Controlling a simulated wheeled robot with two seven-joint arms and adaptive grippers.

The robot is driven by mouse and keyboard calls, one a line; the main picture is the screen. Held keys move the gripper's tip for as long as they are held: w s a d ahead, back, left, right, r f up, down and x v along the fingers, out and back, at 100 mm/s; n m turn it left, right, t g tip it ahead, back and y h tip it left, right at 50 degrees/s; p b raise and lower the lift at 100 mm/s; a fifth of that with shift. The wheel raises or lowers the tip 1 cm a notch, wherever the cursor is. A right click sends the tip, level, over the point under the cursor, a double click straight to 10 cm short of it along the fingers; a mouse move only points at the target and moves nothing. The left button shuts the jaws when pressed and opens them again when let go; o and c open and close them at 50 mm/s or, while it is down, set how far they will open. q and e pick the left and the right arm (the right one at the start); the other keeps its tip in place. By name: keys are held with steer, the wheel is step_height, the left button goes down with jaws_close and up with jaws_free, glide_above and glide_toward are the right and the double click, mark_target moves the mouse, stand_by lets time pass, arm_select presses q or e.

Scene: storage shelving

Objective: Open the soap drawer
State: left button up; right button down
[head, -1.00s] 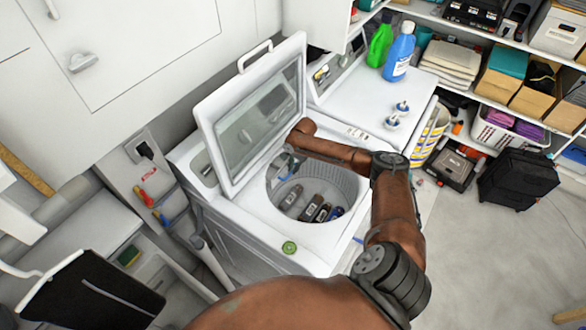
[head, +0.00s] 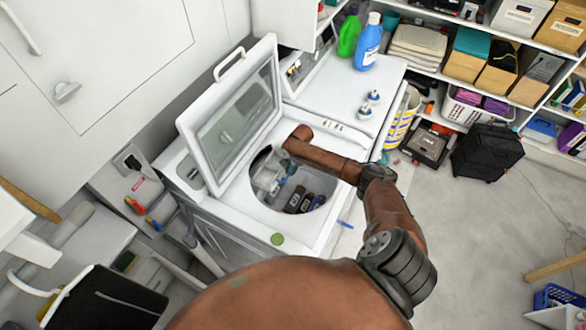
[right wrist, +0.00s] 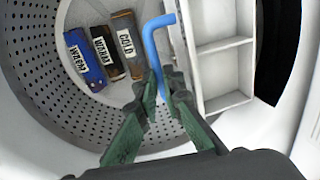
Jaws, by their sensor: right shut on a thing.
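The top-loading washing machine (head: 225,225) stands in the middle of the head view with its lid (head: 235,125) raised. The soap drawer (right wrist: 222,45) is a white tray with open compartments, and in the right wrist view it sticks out over the perforated drum (right wrist: 60,85). A blue bent handle (right wrist: 151,50) stands beside its left edge. My right gripper (right wrist: 160,85), with green fingers, is shut on this handle. In the head view my right gripper (head: 281,187) is small and partly hidden inside the machine's opening. My left gripper is not in view.
Several dark labelled packs (right wrist: 105,48) lie in the drum; one reads COLD. Green (head: 349,33) and blue (head: 368,42) bottles stand on the neighbouring white machine. Stocked shelves fill the upper right. A black suitcase (head: 488,150) stands on the floor, which is mostly clear at right.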

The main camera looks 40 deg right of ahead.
steer(key=c, duration=2.3)
jaws_free()
steer(key=r, duration=0.4)
steer(key=s+r, duration=0.1)
steer(key=r, duration=0.3)
steer(key=s+d+r, duration=0.1)
steer(key=r, duration=0.2)
steer(key=shift+s+r, duration=0.1)
steer(key=shift+r, duration=0.3)
